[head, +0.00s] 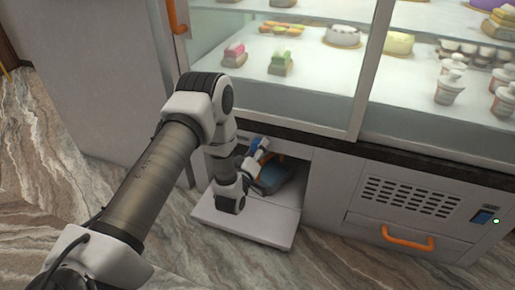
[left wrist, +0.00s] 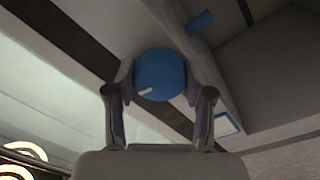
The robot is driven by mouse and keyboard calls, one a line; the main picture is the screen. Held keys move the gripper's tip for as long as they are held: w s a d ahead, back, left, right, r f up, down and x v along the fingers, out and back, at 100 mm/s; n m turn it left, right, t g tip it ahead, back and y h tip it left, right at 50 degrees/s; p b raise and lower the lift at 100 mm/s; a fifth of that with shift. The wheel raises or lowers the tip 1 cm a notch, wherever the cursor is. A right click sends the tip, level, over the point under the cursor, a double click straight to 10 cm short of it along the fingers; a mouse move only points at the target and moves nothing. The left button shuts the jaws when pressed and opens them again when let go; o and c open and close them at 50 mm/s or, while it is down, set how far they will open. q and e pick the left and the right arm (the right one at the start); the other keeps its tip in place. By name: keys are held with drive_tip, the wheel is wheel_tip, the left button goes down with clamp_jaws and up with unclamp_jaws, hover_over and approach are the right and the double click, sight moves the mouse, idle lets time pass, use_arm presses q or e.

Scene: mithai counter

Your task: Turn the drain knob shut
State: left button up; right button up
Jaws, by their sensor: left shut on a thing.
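The drain knob (left wrist: 158,70) is a round blue knob with a short white mark near its lower left edge. In the left wrist view it sits between the two fingers of my left gripper (left wrist: 160,88), which are shut on its sides. In the head view my left gripper (head: 252,158) reaches into the open low compartment under the counter. A small patch of blue, seemingly the knob (head: 263,144), shows at its fingers there. The fingers cover part of the knob. My right gripper is not in view.
A lowered white flap (head: 265,232) lies in front of the opening. A dark grey-blue tray (head: 272,178) is inside. To the right are a vent grille (head: 410,197) and an orange handle (head: 407,238). The glass sweets case (head: 290,85) stands above. The marble floor is clear.

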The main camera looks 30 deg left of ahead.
use_arm(q)
drive_tip(key=shift+n, duration=0.9)
drive_tip(key=o, duration=1.1)
drive_tip(key=shift+o, duration=0.2)
drive_tip(key=v, duration=0.7)
drive_tip(key=shift+s, duration=0.2)
drive_tip(key=shift+d, duration=0.1)
